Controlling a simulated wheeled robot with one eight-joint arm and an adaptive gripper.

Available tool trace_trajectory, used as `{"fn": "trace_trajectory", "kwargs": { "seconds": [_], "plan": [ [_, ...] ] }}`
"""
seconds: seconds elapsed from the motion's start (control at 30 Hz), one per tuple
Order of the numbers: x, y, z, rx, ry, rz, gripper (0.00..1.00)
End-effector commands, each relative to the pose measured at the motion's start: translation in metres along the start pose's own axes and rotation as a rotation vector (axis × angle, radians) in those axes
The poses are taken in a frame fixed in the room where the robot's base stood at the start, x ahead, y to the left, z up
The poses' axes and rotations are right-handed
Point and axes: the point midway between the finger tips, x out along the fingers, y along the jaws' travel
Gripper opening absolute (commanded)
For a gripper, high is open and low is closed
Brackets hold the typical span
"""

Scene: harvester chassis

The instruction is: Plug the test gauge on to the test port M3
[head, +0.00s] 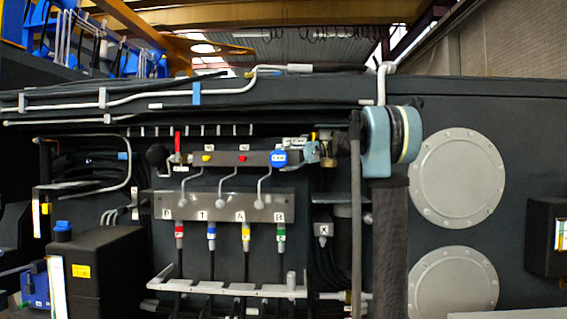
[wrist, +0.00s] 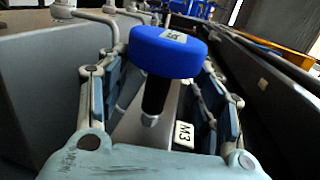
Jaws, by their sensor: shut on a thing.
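The test gauge, a round blue body with a small white label, shows in the wrist view (wrist: 168,52) and in the head view (head: 279,158). Its dark stem points down toward the grey metal block (wrist: 132,130). My gripper (wrist: 160,95) is shut on the gauge, with one jointed finger on each side. The white M3 label (wrist: 184,134) lies on the block just right of the stem's lower end. The port itself is hidden under the stem, so I cannot tell whether the stem is seated. In the head view my gripper (head: 300,146) reaches in from the right.
On the same manifold, a yellow cap (head: 207,158) and a red cap (head: 242,158) sit left of the gauge. A red lever (head: 178,142) stands farther left. Bent pipes run down to the plate marked P, T, A, B (head: 230,205). A grey rail (head: 200,92) runs above.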

Motion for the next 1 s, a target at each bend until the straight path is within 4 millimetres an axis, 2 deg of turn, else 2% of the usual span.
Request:
{"fn": "trace_trajectory", "kwargs": {
  "seconds": [0.4,0.43,0.5,0.53,0.87,1.0],
  "plan": [
    [-0.0003,-0.0003,-0.0057,0.000,0.000,0.000,0.24],
    [-0.0003,-0.0003,-0.0056,0.000,0.000,0.000,0.65],
    [-0.0003,-0.0003,-0.0056,0.000,0.000,0.000,0.80],
    [-0.0003,-0.0002,-0.0056,0.000,0.000,0.000,0.83],
    [-0.0004,0.0001,-0.0057,0.000,0.000,0.000,0.83],
    [-0.0076,0.0002,-0.0061,0.000,0.001,0.000,0.83]
  ]
}}
